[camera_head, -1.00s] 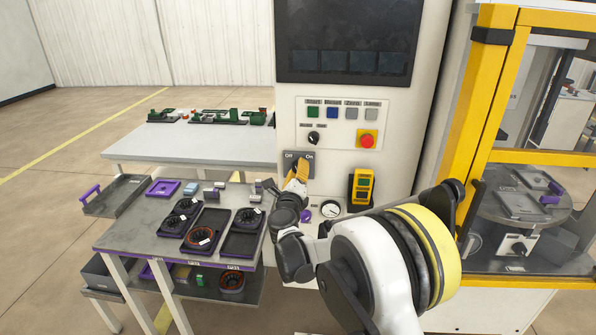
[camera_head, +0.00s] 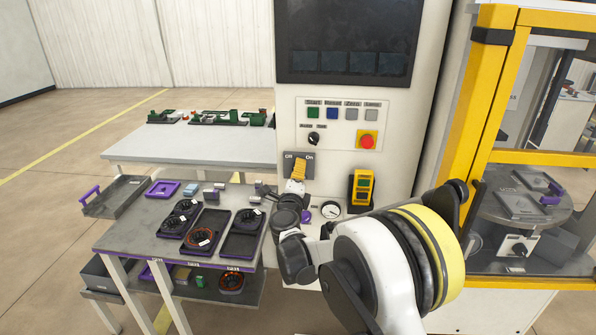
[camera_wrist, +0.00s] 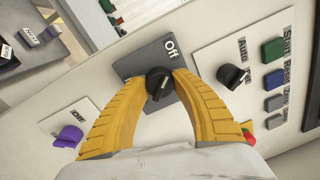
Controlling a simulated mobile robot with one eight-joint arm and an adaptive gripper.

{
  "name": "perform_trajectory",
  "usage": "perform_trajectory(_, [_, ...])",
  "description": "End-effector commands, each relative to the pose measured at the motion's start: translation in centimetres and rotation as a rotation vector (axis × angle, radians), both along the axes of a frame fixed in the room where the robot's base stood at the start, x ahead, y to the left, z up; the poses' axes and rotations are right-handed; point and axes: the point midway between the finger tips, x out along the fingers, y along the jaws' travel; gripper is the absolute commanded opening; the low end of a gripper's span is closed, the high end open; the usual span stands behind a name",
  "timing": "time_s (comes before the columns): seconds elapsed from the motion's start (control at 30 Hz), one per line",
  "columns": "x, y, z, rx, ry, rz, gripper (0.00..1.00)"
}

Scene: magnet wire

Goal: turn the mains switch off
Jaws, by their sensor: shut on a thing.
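The mains switch is a black rotary knob (camera_wrist: 159,83) on a grey plate (camera_wrist: 148,62) marked Off and On. The plate also shows in the head view (camera_head: 290,158), on the white cabinet front. My gripper (camera_wrist: 160,80) has its two yellow fingers on either side of the knob, shut on it. In the head view my gripper (camera_head: 299,168) covers the knob, and its fingers appear close together and nearly upright. In the wrist view, the word Off shows above the knob. The On label is hidden there, and the exact pointer direction is hard to tell.
Above the plate sit a small black selector (camera_head: 314,138), several push buttons and a red emergency stop (camera_head: 367,141). A yellow pendant (camera_head: 362,186) hangs at right. A purple knob (camera_wrist: 69,137) and a gauge (camera_head: 331,210) are below. A table with trays (camera_head: 240,243) stands left.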

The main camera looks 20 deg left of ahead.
Motion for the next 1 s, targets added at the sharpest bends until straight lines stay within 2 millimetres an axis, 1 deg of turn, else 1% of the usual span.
perform_trajectory(0.1, [0.0, 0.0, 0.0, 0.0, 0.0, -0.001, 0.01])
perform_trajectory(0.13, [0.0, 0.0, 0.0, 0.0, 0.0, -0.001, 0.4])
perform_trajectory(0.17, [0.0, 0.0, 0.0, 0.0, 0.0, -0.001, 0.49])
perform_trajectory(0.2, [0.0, 0.0, 0.0, 0.0, 0.0, -0.001, 0.56])
perform_trajectory(0.47, [0.0, 0.0, 0.0, 0.001, 0.0, 0.0, 0.56])
perform_trajectory(0.57, [-0.5, -0.1, 0.0, 0.001, 0.0, 0.0, 0.56])
perform_trajectory(0.67, [-1.8, -0.3, -0.1, 0.001, 0.0, 0.001, 0.56])
perform_trajectory(0.9, [-7.0, -1.6, -0.4, 0.0, 0.0, 0.002, 0.56])
perform_trajectory(1.0, [-9.0, -2.0, -0.6, 0.0, 0.0, 0.001, 0.56])
